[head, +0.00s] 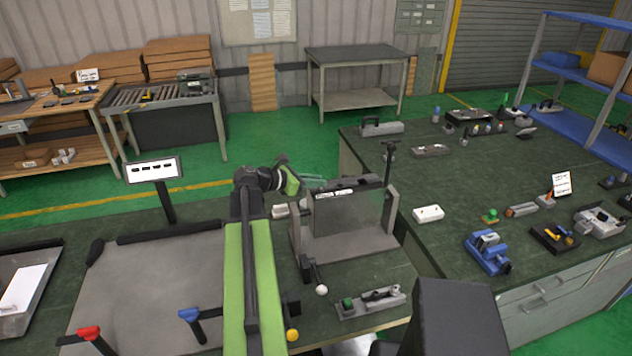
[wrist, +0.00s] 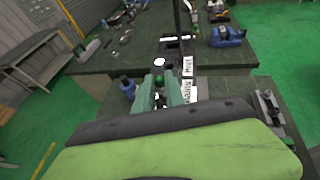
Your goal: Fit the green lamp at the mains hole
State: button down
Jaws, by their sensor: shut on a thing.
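My gripper (wrist: 158,93) is shut on the green lamp (wrist: 158,79), which shows as a small dark green cap between the pale green fingers in the wrist view. In the head view my gripper (head: 305,178) is at the upper left of the upright grey panel (head: 345,222), close to its top edge; the lamp cannot be made out there. White labels (head: 335,193) run along the panel top, and one reading roughly "Mains" (wrist: 187,66) is just beyond the fingers in the wrist view. The mains hole itself cannot be made out, so I cannot tell whether the lamp touches it.
A dark post (head: 389,160) rises by the panel's right side. A grey holder (head: 370,303) with a green piece stands in front. A white ball (head: 321,290) and a yellow ball (head: 292,335) are nearby. The right bench (head: 450,180) carries a blue clamp (head: 487,252) and several small parts.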

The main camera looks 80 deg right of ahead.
jog(key=shift+f+b, duration=0.5)
jog(key=shift+f, duration=0.1)
jog(key=c, duration=1.3)
grip_release()
jog(key=shift+r, duration=0.1)
jog(key=p+v, duration=0.6)
jog(key=v, duration=1.1)
jog(key=shift+w+a+p, duration=0.1)
jog(key=shift+w+p, duration=0.05)
jog(key=shift+p, duration=0.15)
